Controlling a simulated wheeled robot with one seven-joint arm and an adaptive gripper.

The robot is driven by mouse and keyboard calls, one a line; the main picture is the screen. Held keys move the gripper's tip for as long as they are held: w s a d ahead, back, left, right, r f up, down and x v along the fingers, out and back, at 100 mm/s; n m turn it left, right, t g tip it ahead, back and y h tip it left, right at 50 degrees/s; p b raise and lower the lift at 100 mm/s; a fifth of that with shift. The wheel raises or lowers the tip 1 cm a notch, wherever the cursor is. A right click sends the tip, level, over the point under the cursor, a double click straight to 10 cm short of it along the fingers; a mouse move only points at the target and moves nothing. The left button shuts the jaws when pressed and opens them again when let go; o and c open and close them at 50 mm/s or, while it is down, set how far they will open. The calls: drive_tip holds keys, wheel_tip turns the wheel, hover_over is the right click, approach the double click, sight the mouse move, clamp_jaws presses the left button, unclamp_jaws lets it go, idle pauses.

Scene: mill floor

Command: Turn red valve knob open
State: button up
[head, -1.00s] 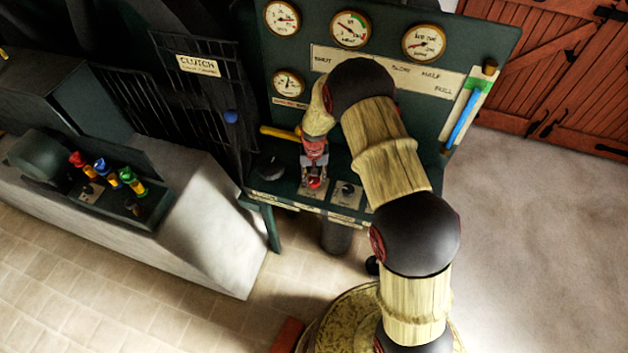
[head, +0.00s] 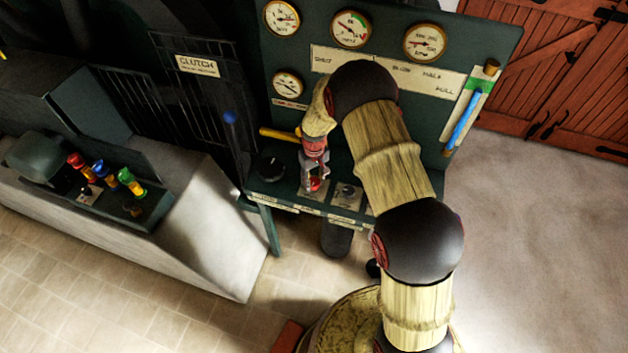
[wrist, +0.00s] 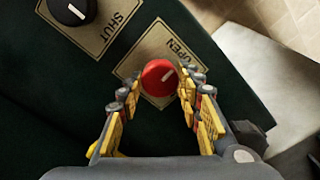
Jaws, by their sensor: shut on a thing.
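The red valve knob (wrist: 159,77) is round with a white pointer line, which slants to the upper right in the wrist view. It sits on a tan plate (wrist: 150,50) with the word OPEN at its upper right. In the head view the red knob (head: 314,184) shows on the desk of the green panel, under my gripper (head: 314,172). In the wrist view my gripper (wrist: 160,88) has one finger on each side of the knob and is shut on it.
A black knob (wrist: 72,8) sits beside a SHUT label; another dark knob (head: 347,192) is right of the red one. A yellow handle (head: 279,133) and blue-tipped lever (head: 230,117) stand left. Gauges (head: 350,29) line the upright panel. Coloured valves (head: 103,170) are far left.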

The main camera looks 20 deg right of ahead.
sight(314, 181)
drive_tip(key=o, duration=1.2)
drive_tip(key=shift+c, duration=0.2)
drive_tip(key=shift+r, duration=0.1)
wheel_tip(314, 181, up, 12)
idle(0.3)
